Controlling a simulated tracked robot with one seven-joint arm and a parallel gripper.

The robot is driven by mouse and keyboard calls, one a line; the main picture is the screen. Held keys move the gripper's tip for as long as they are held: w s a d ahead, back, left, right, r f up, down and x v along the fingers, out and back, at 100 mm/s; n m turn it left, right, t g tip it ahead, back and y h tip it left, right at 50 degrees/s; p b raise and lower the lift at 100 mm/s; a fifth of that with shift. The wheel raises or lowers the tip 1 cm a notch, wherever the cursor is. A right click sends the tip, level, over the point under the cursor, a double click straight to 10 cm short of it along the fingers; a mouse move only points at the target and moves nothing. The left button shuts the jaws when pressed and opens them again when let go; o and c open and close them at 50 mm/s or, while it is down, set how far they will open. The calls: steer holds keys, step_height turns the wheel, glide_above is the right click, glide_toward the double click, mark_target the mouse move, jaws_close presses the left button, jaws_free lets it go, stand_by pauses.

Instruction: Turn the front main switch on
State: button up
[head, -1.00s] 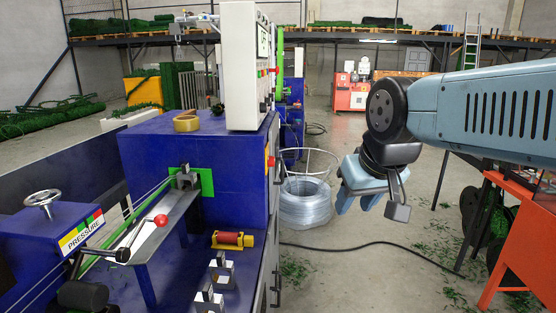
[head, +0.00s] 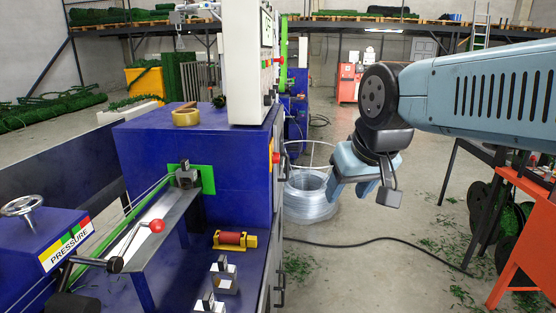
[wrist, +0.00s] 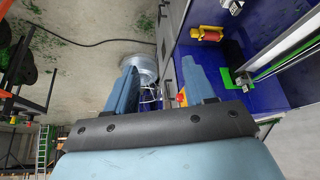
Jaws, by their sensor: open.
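A red and yellow switch (head: 275,157), which looks like the main switch, sits on the right side face of the blue machine (head: 240,150), below the pale control box (head: 240,65). It is seen nearly edge-on, so I cannot tell its setting. In the wrist view the switch (wrist: 181,97) shows red and yellow, just inside the right finger and partly hidden by it. My gripper (head: 353,188) is open and empty, hanging to the right of the switch and apart from it. Its two blue fingers (wrist: 162,85) also show in the wrist view.
A wire coil (head: 308,195) stands on the floor behind my gripper. A black cable (head: 385,241) crosses the floor. An orange stand (head: 525,235) is at the right. A red-handled lever (head: 157,226) and a yellow-red part (head: 235,240) are on the machine. Floor between machine and stand is mostly open.

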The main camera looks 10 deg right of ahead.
steer(key=shift+o, duration=0.7)
steer(key=shift+w+a, duration=0.1)
steer(key=shift+w, duration=0.25)
steer(key=shift+o, duration=0.7)
steer(key=w+a+f+m+g+y, duration=0.2)
steer(key=w+a+m+g+y, duration=0.1)
steer(key=w, duration=0.8)
steer(key=shift+a+g+y, duration=0.15)
steer(key=shift+g+y, duration=0.15)
steer(key=shift+g, duration=0.1)
steer(key=m+t+y, duration=0.6)
steer(key=m+y, duration=0.5)
steer(key=y, duration=0.2)
glide_toward(276, 158)
steer(key=w+a, duration=0.5)
steer(key=a, duration=0.1)
steer(key=shift+f, duration=0.3)
